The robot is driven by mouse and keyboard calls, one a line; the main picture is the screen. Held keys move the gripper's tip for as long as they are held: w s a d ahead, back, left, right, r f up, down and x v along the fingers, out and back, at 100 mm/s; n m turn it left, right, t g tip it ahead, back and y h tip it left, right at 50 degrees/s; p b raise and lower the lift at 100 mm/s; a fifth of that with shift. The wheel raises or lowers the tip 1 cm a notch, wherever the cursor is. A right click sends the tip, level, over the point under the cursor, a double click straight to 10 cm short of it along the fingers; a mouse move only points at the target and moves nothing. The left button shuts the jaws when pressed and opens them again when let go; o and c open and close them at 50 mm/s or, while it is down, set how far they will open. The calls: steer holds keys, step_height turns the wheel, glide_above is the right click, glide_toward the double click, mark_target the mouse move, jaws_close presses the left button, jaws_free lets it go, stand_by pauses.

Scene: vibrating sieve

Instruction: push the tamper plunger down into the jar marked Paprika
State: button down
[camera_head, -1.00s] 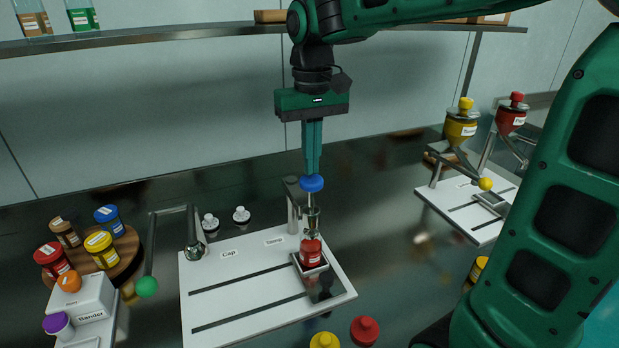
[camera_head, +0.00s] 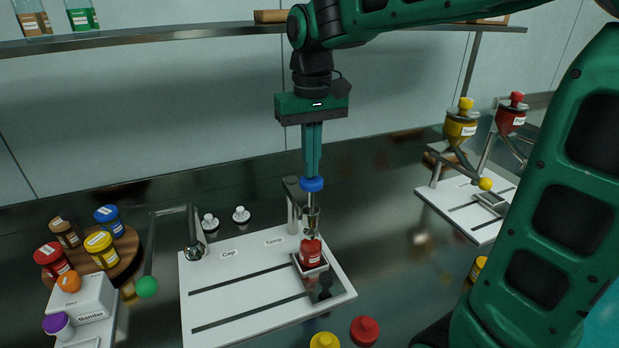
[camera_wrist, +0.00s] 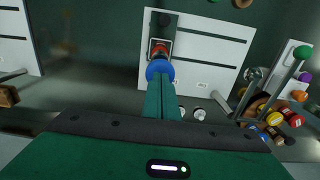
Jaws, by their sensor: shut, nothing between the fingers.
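The tamper plunger has a blue knob (camera_head: 311,184) on a thin metal rod above the Tamp end of the white board (camera_head: 235,318). The red jar (camera_head: 311,252) stands below it in a square holder; its label is too small to read. My gripper (camera_head: 312,174) is shut, pointing straight down, with its fingertips at the top of the blue knob. In the wrist view the fingers reach the blue knob (camera_wrist: 159,69), and part of the red jar (camera_wrist: 160,48) shows beyond it. Whether the fingertips press on the knob is hard to tell.
A Cap post with a green-knobbed lever (camera_head: 147,287) stands left of the Tamp station. Several jars sit on a round wooden stand (camera_head: 128,250). Two funnels, yellow (camera_head: 460,128) and red (camera_head: 510,120), stand right. A shelf (camera_head: 190,32) runs behind my arm.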

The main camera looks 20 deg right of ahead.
mark_target(311, 184)
steer(key=shift+f, duration=2.75)
steer(key=shift+r, duration=5.6)
steer(key=s+d+f+m, duration=0.3)
steer(key=s+d+f, duration=0.5)
steer(key=s, duration=0.3)
steer(key=s+d+f+m, duration=0.3)
steer(key=s+d+f, duration=0.5)
steer(key=s, duration=0.4)
steer(key=shift+s+d+f, duration=0.25)
steer(key=shift+d, duration=0.6)
steer(key=shift+w, duration=0.15)
